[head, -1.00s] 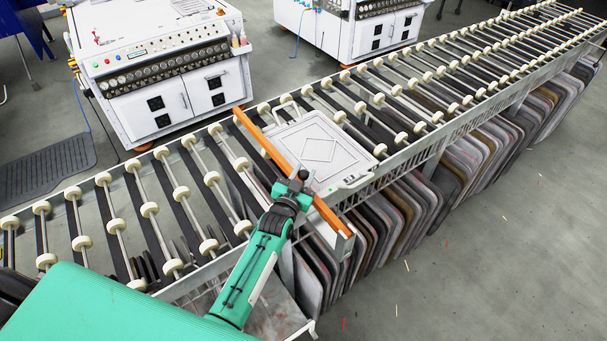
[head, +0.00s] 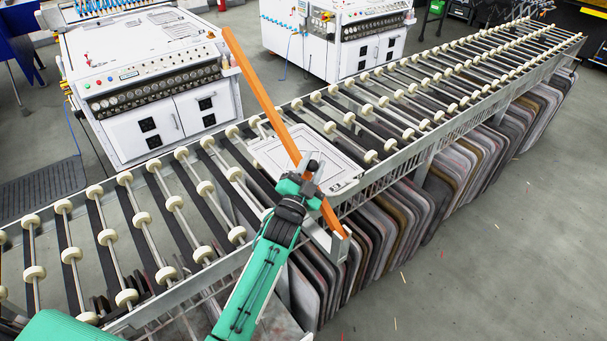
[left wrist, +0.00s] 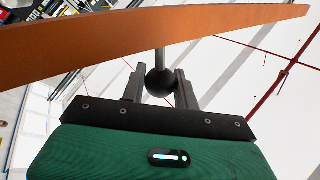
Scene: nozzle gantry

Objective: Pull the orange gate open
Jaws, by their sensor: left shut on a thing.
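The orange gate (head: 268,103) is a long bar across the roller conveyor. Its near end is at the conveyor's front rail, and its far end is tilted up above the rollers, in front of the white machine. In the left wrist view the gate (left wrist: 120,38) crosses the top of the picture. A black ball knob (left wrist: 160,82) on a short rod sticks out from it. My left gripper (head: 308,174) is at the near part of the gate, with its fingers (left wrist: 160,88) shut on the knob. My right gripper is not in view.
A pale flat tray (head: 277,151) lies on the roller conveyor (head: 393,118) beside the gate, partly hidden by my gripper. White control machines (head: 150,80) stand behind the conveyor. Several dark panels (head: 400,215) stand upright under it.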

